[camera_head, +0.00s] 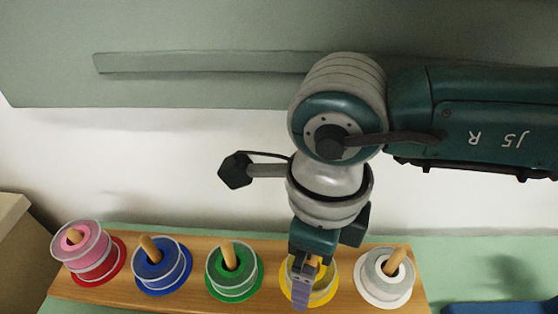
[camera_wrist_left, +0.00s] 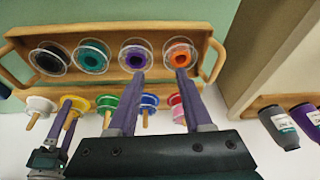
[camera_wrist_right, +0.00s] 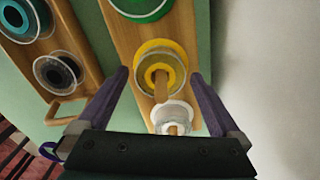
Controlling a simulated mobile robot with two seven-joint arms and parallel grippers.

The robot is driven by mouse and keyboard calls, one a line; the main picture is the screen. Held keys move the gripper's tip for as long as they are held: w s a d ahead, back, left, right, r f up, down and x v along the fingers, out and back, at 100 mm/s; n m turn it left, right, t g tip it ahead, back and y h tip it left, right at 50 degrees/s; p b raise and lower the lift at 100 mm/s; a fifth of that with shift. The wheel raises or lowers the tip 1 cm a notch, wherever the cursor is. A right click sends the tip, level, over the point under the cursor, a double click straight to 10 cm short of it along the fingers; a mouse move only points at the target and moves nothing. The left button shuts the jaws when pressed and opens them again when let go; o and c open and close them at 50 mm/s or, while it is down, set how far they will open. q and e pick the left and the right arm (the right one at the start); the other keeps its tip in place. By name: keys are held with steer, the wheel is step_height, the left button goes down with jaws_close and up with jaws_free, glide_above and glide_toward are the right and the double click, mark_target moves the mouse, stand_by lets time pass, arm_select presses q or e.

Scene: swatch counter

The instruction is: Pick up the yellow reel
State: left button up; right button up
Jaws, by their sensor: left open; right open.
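The yellow reel (camera_wrist_right: 174,68) sits around a wooden peg (camera_wrist_right: 161,88) on the wooden board (camera_wrist_right: 130,42), over a yellow disc. In the head view the yellow reel (camera_head: 328,284) is partly hidden by my right gripper (camera_head: 305,290), which is above it. In the right wrist view my right gripper (camera_wrist_right: 160,74) is open, one finger on each side of the reel with visible gaps. I cannot tell its exact height over the reel. My left gripper (camera_wrist_left: 160,75) is open and empty in the left wrist view, where the yellow reel (camera_wrist_left: 76,104) also shows.
On the same board, the white reel (camera_head: 374,274) stands right of the yellow one and the green reel (camera_head: 221,284) left. The blue reel (camera_head: 150,274) and pink reel (camera_head: 72,248) are farther left. A wooden tray (camera_wrist_left: 110,25) holds several other reels. Bottles (camera_wrist_left: 280,128) hang at the right.

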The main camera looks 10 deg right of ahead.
steer(key=shift+f, duration=0.5)
steer(key=shift+c, duration=0.2)
steer(key=c, duration=1.2)
steer(key=shift+r, duration=0.1)
